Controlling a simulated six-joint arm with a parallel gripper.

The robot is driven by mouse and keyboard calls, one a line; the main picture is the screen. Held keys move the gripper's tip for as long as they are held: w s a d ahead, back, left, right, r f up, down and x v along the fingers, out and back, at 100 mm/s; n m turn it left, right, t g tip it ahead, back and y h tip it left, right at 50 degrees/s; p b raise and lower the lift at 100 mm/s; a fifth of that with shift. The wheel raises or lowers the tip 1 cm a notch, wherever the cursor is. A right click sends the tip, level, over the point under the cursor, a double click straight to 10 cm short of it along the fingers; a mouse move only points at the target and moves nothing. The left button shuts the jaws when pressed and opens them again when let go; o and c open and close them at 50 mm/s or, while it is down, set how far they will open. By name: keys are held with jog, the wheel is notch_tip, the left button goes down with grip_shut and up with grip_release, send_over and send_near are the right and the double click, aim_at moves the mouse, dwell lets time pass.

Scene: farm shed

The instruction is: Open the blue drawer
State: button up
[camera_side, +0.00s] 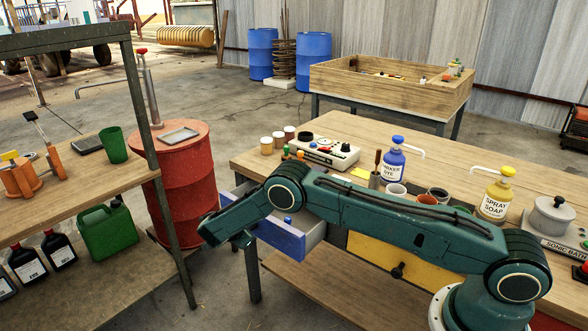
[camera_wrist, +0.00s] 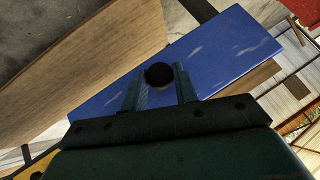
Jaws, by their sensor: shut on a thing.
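The blue drawer (camera_side: 279,241) is under the workbench's left end in the side view. It stands partly pulled out, with its grey side wall showing. In the wrist view its blue front (camera_wrist: 225,50) fills the middle, and its round black knob (camera_wrist: 158,74) lies between my fingers. My gripper (camera_wrist: 158,87) is shut on that knob, one finger on each side. In the side view my wrist and arm pass in front of the drawer, and the knob and the grip on it are hidden.
A yellow drawer (camera_side: 432,275) with a black knob sits to the right, partly behind my arm. The workbench top (camera_side: 253,157) holds bottles, cups and a device. A red barrel (camera_side: 183,190) and a shelf rack (camera_side: 152,115) stand to the left, with floor between them and the bench.

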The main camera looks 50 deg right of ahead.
jog(key=shift+a, duration=1.25)
jog(key=o, duration=1.9)
jog(key=shift+a+r, duration=0.1)
jog(key=v, duration=0.6)
jog(key=shift+s+a+r, duration=0.15)
jog(key=shift+a+r, duration=0.05)
jog(key=shift+r, duration=0.1)
